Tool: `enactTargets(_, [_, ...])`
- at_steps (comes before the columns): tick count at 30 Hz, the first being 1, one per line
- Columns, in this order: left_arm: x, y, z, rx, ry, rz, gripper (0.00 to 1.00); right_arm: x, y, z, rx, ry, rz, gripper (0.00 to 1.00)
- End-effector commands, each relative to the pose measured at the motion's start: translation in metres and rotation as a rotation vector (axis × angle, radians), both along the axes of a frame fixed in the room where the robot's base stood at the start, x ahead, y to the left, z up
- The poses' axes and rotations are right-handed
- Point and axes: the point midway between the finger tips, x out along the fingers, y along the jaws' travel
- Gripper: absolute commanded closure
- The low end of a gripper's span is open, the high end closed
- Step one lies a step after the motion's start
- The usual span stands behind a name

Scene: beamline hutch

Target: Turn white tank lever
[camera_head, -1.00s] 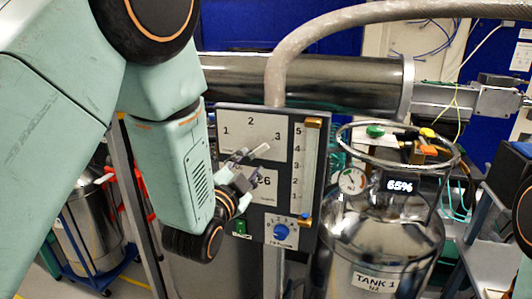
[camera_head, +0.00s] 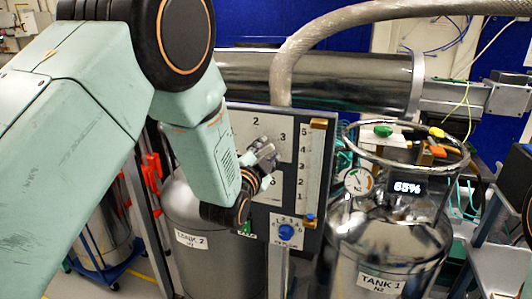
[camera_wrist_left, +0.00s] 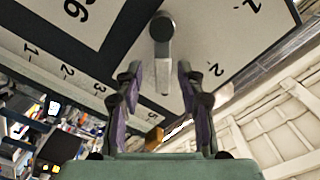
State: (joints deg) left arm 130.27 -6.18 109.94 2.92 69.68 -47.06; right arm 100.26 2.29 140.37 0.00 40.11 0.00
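The grey-white lever (camera_wrist_left: 162,55) hangs from a round pivot on the white dial plate in the left wrist view. My left gripper (camera_wrist_left: 160,72) is open, with one finger on each side of the lever's lower end. Gaps show between lever and fingers. In the head view my left gripper (camera_head: 263,158) is in front of the dial plate (camera_head: 243,122), which bears the numbers 2 and 3. There it hides most of the lever, and the 1 is covered by my arm. My right gripper is not in view.
Tank 2 (camera_head: 215,262) stands behind my arm. A grey hose (camera_head: 300,50) arches above.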

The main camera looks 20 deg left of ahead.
Motion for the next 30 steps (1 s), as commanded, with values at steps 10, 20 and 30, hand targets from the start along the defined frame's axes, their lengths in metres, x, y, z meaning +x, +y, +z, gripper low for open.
enactTargets(10, [-0.0003,0.0004,0.0000,-0.001,0.001,0.001,0.84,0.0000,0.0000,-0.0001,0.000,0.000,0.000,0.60])
enactTargets(20, [0.0001,0.0000,0.0006,-0.001,-0.001,0.000,1.00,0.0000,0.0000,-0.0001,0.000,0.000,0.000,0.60])
enactTargets(30, [0.0002,0.0001,0.0012,-0.001,-0.003,0.000,1.00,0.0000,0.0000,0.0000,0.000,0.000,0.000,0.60])
